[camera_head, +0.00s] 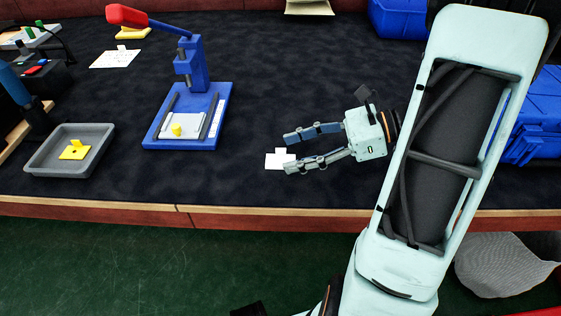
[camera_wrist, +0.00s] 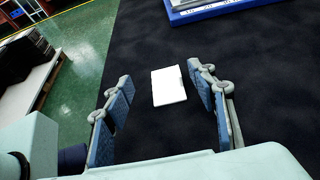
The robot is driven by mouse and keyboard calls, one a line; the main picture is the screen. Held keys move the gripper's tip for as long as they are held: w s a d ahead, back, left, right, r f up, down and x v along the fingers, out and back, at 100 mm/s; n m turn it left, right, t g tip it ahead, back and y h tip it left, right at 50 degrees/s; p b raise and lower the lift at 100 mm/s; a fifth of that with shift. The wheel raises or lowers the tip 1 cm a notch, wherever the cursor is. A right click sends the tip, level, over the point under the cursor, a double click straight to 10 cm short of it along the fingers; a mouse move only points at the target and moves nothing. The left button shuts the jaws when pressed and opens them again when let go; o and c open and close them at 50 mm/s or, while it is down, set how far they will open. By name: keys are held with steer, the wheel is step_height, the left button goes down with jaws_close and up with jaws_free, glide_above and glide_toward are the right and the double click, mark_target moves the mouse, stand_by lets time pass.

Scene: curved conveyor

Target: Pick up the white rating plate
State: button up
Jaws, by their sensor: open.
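The white rating plate (camera_head: 272,161) lies on the dark table mat at the fingertips of my gripper in the head view; part of it is hidden behind the fingers. In the wrist view the plate (camera_wrist: 168,86) lies flat between the two fingers, apart from both. My gripper (camera_head: 287,152) is open and empty, with its fingers pointing left in the head view. In the wrist view its fingertips (camera_wrist: 160,76) stand on either side of the plate. I cannot tell the exact height of the fingers above the mat.
A blue press (camera_head: 160,134) with a red handle stands left of my gripper, with a yellow piece on its plate. A grey tray (camera_head: 42,168) holding a yellow piece sits farther left. Blue bins (camera_head: 540,125) stand at right. Mat between press and gripper is clear.

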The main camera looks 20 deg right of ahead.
mark_target(276, 161)
steer(key=b+x, duration=0.2)
steer(key=x, duration=0.3)
steer(key=shift+w+d, duration=0.15)
steer(key=shift+w, duration=0.05)
steer(key=c, duration=1.2)
steer(key=shift+c, duration=0.2)
steer(key=shift+r, duration=0.1)
